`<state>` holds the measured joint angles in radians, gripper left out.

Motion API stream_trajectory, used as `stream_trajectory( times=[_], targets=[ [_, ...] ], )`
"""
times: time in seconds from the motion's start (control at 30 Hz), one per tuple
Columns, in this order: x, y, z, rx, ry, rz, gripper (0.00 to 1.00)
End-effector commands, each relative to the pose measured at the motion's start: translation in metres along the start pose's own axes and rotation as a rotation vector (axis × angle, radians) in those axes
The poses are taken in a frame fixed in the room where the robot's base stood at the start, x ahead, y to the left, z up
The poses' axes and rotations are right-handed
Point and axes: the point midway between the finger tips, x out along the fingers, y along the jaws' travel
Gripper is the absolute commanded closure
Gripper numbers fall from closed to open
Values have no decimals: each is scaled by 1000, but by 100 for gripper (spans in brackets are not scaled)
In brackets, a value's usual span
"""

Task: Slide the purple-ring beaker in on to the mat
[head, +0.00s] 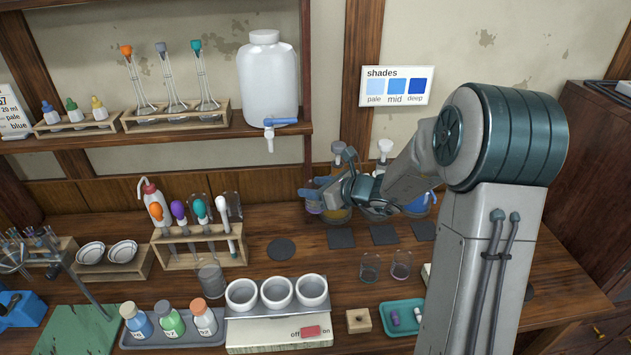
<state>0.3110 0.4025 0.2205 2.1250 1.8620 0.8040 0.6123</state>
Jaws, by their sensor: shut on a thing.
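My gripper (319,194) is at the back of the bench, right of the shelf post, with its blue fingers shut on a small glass vessel (314,206). A round dark mat (281,249) lies bare on the bench, left of and nearer than the gripper. Dark square mats (341,238), (384,235) and (424,230) lie to the right.
Vessels with amber (338,216) and blue (416,206) liquid stand behind the square mats, partly hidden by my arm. A stopper rack (200,250) stands left of the round mat. A hotplate (278,332) with white cups and two empty beakers (370,268) stand nearer.

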Motion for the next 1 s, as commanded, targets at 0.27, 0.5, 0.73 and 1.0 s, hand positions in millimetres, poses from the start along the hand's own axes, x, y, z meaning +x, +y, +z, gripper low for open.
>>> stream_trajectory(
  times=[0.27,0.5,0.73,1.0],
  targets=[
    [16,-1,-39,2,1,-1,78],
    [29,-1,-73,3,0,-2,78],
    [42,-2,-106,3,0,-3,78],
    [57,-2,-142,3,0,-3,78]
  ],
)
